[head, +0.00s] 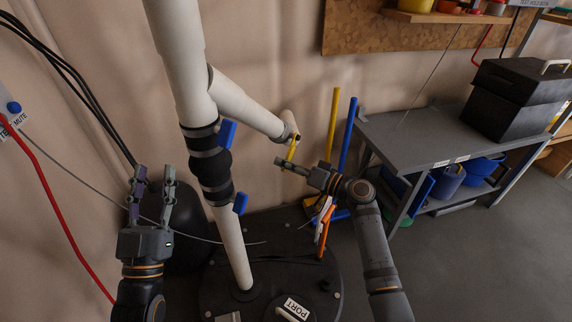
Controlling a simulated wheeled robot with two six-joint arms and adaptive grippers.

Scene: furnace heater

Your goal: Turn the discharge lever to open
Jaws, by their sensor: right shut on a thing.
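A short yellow lever (292,152) sits at the open end of the white side pipe (245,106), which slants down to the right from the tall white pipe. My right gripper (280,163) reaches in from the right and is shut on this yellow lever, near its lower end. Its fingers partly hide the lever. My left gripper (154,172) points up at the left, with its fingers apart and nothing between them. It is well away from the lever. Two blue handles, an upper one (227,134) and a lower one (240,204), stick out from the dark pipe fitting (209,163).
The pipe stands on a round black lid (219,289) with a PORT label (296,308). Yellow and blue poles (347,135) lean behind my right gripper. A grey workbench (432,135) with a black case (518,92) stands at right. Cables hang at left.

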